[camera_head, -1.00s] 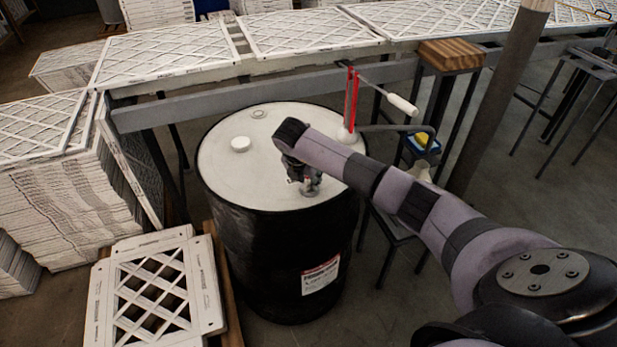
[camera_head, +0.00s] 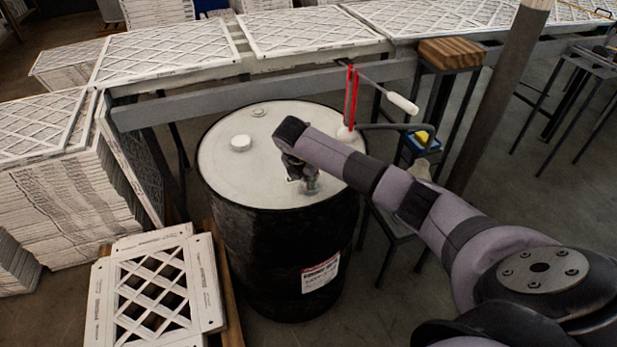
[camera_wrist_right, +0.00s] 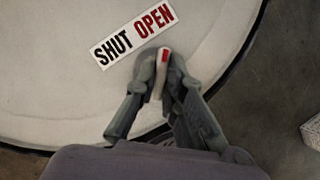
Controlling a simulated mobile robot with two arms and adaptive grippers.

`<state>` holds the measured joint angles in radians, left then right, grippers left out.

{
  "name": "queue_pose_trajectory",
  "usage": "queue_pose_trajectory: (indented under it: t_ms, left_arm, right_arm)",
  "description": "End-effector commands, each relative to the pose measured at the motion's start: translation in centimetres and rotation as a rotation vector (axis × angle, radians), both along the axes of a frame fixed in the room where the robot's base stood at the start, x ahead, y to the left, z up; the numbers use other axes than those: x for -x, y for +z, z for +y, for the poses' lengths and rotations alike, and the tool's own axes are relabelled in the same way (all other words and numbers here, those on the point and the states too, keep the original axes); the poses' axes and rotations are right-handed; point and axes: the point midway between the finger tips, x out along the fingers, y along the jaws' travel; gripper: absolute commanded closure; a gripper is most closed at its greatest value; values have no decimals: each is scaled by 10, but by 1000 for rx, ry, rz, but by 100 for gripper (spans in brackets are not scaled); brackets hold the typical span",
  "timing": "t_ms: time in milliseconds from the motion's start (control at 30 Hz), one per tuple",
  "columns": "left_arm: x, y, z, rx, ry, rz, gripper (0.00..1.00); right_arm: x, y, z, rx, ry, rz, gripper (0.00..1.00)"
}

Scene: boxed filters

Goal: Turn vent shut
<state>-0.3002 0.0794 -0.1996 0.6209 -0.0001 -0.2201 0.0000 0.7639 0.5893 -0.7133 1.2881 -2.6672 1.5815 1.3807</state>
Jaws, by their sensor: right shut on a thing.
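The vent shows in the right wrist view as a small white lever (camera_wrist_right: 158,80) with a red mark at its far end. It stands on the pale lid of the black drum (camera_head: 270,245), near the rim. A label (camera_wrist_right: 133,36) reading SHUT on the left and OPEN on the right lies just beyond it. The red mark lies below the OPEN side of the label. My right gripper (camera_wrist_right: 162,64) is shut on the lever, with a finger on each side. In the head view my right gripper (camera_head: 307,183) is low over the lid's near right part, and the lever is hidden or too small there.
A white cap (camera_head: 241,143) and a smaller fitting (camera_head: 258,112) sit on the lid. A red and white hand tool (camera_head: 351,100) stands at the drum's back right. Stacked filters (camera_head: 60,200) stand left, and a filter-covered bench (camera_head: 250,70) runs behind.

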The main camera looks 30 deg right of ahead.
Motion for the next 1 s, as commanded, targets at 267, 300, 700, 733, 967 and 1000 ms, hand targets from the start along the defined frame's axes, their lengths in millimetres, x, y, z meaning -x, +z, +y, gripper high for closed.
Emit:
queue_pose_trajectory:
  t_ms: [267, 300, 700, 733, 967, 1000]
  left_arm:
    - [0, -4, 0, 0, 0, 0, 100]
    - [0, -5, 0, 0, 0, 0, 100]
    - [0, -34, 0, 0, 0, 0, 100]
    - [0, -37, 0, 0, 0, 1, 100]
    - [0, -60, 0, 0, -1, 1, 100]
    - [0, -64, 0, 0, -1, 1, 100]
  right_arm:
    - [1, -2, 0, -1, 27, 1, 100]
    - [1, -2, 0, -1, 39, 0, 100]
    - [2, -5, -3, 1, 318, 0, 100]
    - [2, -5, -3, 2, 346, -1, 100]
    - [3, -6, -3, 1, 565, 1, 100]
    - [3, -6, -4, 2, 602, 1, 100]
